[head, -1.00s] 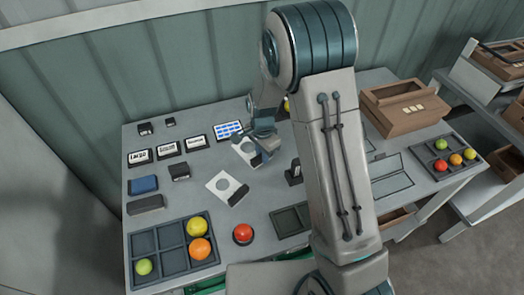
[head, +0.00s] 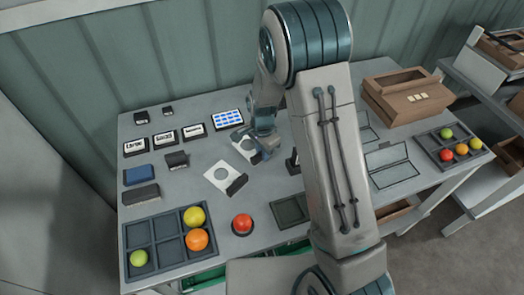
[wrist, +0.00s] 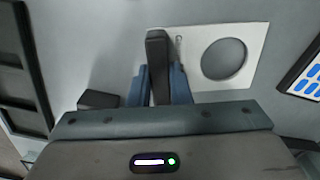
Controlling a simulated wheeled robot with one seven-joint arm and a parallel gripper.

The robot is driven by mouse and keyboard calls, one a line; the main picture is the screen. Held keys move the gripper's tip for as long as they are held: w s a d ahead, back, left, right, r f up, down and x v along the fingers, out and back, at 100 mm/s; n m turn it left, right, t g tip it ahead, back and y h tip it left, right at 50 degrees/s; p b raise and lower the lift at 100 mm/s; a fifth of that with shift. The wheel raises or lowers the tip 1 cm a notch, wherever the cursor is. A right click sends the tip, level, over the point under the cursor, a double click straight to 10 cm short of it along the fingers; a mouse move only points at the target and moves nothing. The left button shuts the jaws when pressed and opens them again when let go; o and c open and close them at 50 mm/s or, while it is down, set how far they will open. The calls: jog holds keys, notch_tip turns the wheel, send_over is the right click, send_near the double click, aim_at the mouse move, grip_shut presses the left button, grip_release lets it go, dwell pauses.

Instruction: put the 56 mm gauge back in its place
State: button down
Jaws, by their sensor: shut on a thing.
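My gripper (head: 264,147) is shut on the dark handle (wrist: 158,62) of a white gauge plate with one round hole. In the wrist view the handle stands between my two blue-grey fingers, and the plate (wrist: 193,48) extends to the right. In the head view the held gauge (head: 239,139) is at the table's middle, partly hidden by my gripper. A second white gauge plate (head: 216,173) with a round hole and dark handle lies in front of it. I cannot read a size on either, nor tell whether the held plate touches the table.
A tablet (head: 228,118) with blue cells and several black-framed labels stand behind and left. A sectioned tray (head: 138,233) with fruit and a red button (head: 242,224) are at the front. A wooden box (head: 385,108) and a smaller fruit tray (head: 460,160) are at the right.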

jog(key=shift+f+b, duration=0.4)
jog(key=shift+f, duration=0.05)
jog(key=c, duration=1.3)
grip_release()
jog(key=shift+c, duration=1.3)
jog(key=shift+r, duration=0.1)
jog(key=shift+r+p, duration=2.3)
jog(key=shift+r, duration=1.15)
